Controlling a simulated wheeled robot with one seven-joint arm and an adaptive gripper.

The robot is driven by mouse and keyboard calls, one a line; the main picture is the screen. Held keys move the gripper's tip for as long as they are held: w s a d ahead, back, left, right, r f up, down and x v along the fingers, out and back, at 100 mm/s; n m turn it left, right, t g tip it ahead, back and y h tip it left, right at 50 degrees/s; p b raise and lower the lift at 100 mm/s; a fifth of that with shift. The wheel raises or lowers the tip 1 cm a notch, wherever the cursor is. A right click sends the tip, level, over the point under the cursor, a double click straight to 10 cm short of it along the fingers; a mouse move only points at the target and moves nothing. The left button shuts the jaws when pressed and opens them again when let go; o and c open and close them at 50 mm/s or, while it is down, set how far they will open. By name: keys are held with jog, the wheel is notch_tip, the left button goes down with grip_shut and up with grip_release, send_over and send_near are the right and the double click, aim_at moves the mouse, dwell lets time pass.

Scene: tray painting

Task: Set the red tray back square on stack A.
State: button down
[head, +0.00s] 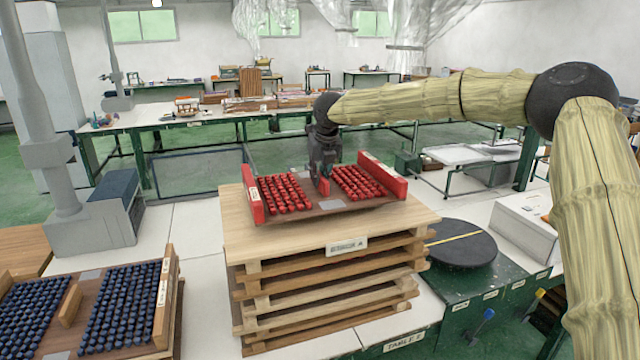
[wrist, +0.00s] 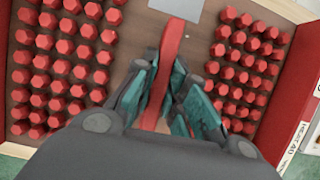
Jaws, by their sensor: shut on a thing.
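The red tray (head: 251,205) has red end walls, a brown floor and rows of red hexagonal pieces on both sides of a red middle bar (wrist: 170,55). In the head view it is at the top of stack A (head: 300,242), a pile of wooden slatted layers with a label in front. The tray looks turned slightly against the stack's edges. I cannot tell if its underside touches the top board. My gripper (head: 322,178) points down over the tray's middle. In the wrist view its fingers (wrist: 168,95) are shut on the middle bar, one on each side.
A tray of dark blue pieces (head: 166,305) stands at the lower left. A black round plate (head: 461,243) with a yellow line lies right of the stack, near a white box (head: 524,226). A long white table (head: 150,117) stands behind. Stack A's front top strip is bare.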

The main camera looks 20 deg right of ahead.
aim_at(320, 185)
jog(key=shift+f+p, duration=0.5)
jog(key=shift+f, duration=1)
jog(key=c, duration=1.4)
grip_release()
jog(key=shift+s+f, duration=0.1)
jog(key=shift+f, duration=0.05)
jog(key=shift+c, duration=0.2)
jog(key=b+v, duration=0.3)
jog(key=v, duration=0.9)
